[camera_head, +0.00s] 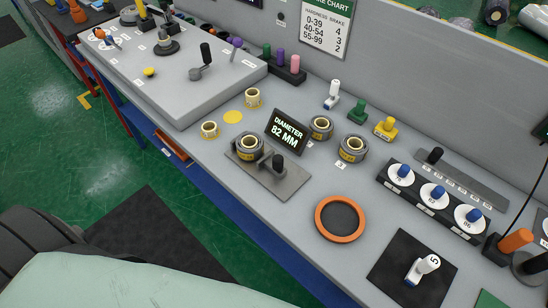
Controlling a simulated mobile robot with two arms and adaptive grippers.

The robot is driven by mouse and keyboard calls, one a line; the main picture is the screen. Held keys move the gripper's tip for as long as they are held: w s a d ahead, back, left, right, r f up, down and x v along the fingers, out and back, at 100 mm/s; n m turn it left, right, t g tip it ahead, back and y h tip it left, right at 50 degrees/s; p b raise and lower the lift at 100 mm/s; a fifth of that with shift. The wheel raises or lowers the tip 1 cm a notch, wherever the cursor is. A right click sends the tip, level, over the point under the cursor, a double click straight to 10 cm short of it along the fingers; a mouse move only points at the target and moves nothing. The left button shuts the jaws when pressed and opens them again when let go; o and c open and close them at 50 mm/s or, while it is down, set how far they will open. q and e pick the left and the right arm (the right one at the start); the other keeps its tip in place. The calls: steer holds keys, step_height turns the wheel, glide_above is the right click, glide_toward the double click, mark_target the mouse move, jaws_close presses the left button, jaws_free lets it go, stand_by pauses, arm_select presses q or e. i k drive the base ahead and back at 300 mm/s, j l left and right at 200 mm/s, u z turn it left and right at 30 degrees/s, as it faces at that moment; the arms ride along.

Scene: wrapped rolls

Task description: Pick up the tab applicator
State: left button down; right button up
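I cannot tell for certain which tool is the tab applicator. Several small hand tools stand along the back of the grey bench (215,160): a white one with a dark blue base (332,95), a green one (357,111) and a yellow one (384,128). Another white tool (421,269) with a dark blue part rests on a black mat (392,265) at the front right. All of these are free of any gripper. Neither of my grippers shows in this view.
A display reading "DIAMETER 82 MM" (286,131) stands mid-bench, near small wrapped rolls (353,148) and a grey fixture (285,186). An orange ring (318,220) lies at the front. A black rack with white discs (407,200) stands at right. A raised grey platform (150,85) is at left.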

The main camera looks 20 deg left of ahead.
mark_target(425, 266)
steer(key=z, duration=1)
